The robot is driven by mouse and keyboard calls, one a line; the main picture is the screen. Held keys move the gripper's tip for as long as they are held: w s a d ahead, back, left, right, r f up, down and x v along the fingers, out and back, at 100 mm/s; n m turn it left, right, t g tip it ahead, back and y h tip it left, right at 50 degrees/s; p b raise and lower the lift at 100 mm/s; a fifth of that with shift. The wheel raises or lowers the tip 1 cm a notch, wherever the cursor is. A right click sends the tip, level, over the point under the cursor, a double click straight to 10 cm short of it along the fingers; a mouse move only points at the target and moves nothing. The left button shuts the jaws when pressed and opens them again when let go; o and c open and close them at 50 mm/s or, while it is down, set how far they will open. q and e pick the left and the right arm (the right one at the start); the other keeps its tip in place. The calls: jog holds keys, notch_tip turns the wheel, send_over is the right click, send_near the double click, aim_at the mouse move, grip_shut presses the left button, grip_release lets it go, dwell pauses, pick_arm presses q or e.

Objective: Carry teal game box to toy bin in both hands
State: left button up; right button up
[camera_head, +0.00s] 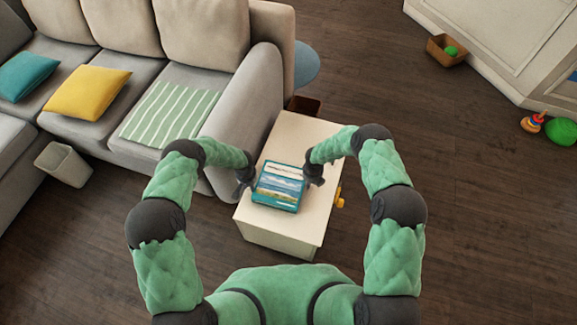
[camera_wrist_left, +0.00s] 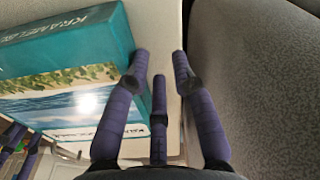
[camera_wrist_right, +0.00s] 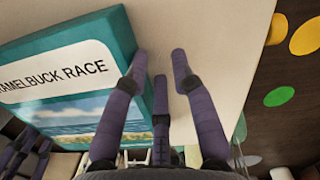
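The teal game box (camera_head: 278,186) lies flat on a cream cabinet top in the head view. My left gripper (camera_head: 245,180) is at the box's left side, and my right gripper (camera_head: 315,176) is at its right side. In the left wrist view, the box (camera_wrist_left: 60,55) is beside the fingers (camera_wrist_left: 160,60), with nothing between them. In the right wrist view, the box (camera_wrist_right: 75,75) is likewise beside the separated, empty fingers (camera_wrist_right: 159,60). Contact with the box is unclear. A brown open bin (camera_head: 438,57) with a green ball stands at the upper right, likely the toy bin.
The cream cabinet (camera_head: 290,235) stands against the grey sofa (camera_head: 240,100). A dark brown container (camera_head: 303,104) is behind it. Toys (camera_head: 534,122) lie at the far right. The floor between is clear.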

jog(key=shift+r, duration=0.1)
pick_arm(q)
notch_tip(320, 180, up, 12)
jog(key=shift+s, duration=0.4)
pick_arm(e)
notch_tip(320, 180, up, 12)
jog(key=shift+s, duration=0.45)
pick_arm(q)
jog(key=shift+f, duration=0.1)
dwell(0.4)
